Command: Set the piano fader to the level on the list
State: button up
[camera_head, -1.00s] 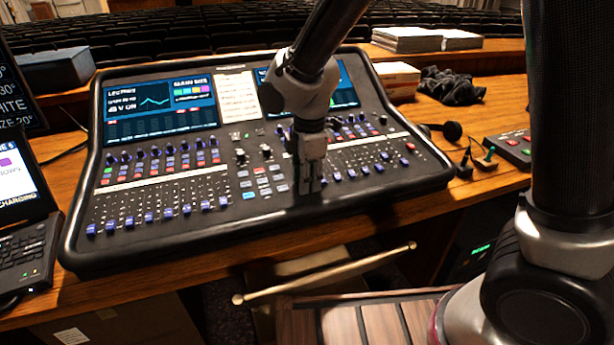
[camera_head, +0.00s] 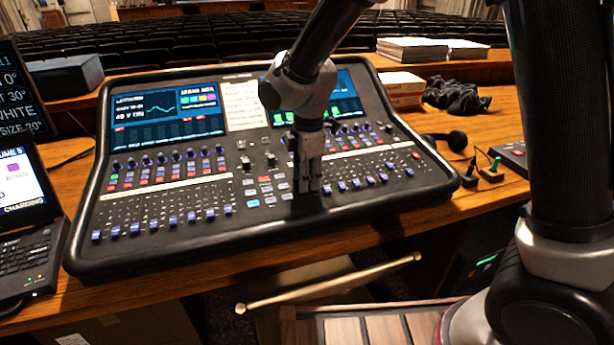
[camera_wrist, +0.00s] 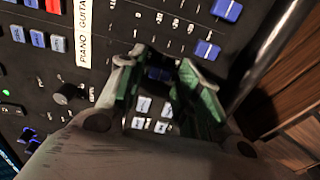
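The mixing desk (camera_head: 250,222) stands on the wooden table with several blue fader caps along its front. My gripper (camera_head: 309,190) points down at the left end of the right fader bank. In the wrist view, my gripper (camera_wrist: 162,72) shows green-padded fingers spread apart, with a shaded dark blue fader cap (camera_wrist: 160,73) between them. I cannot tell whether they touch it. A white strip (camera_wrist: 83,35) reads "PIANO GUITA…". Other blue caps (camera_wrist: 207,49) stand apart from the fingers. A white sheet (camera_head: 244,105) lies between the desk's screens; its writing is too small to read.
Several knobs and buttons surround my gripper.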

jog(key=shift+r, duration=0.1)
notch_tip(320, 180, up, 12)
jog(key=s, duration=0.1)
jog(key=shift+d, duration=0.15)
dwell(0.4)
jog(key=shift+s, duration=0.1)
jog(key=s+d+r+m+t, duration=0.1)
jog(key=s+d+m, duration=0.5)
jog(key=d, duration=0.5)
jog(key=s+d+r+m+t, duration=0.1)
jog(key=s+d+r+m, duration=0.1)
jog(key=s+d+m, duration=0.4)
jog(key=s+d+r+m+t, duration=0.1)
jog(key=s+d+m, duration=0.6)
jog(key=d, duration=0.9)
jog(key=shift+d+r+m, duration=0.3)
jog(key=shift+r+m, duration=0.45)
jog(key=shift+m, duration=0.35)
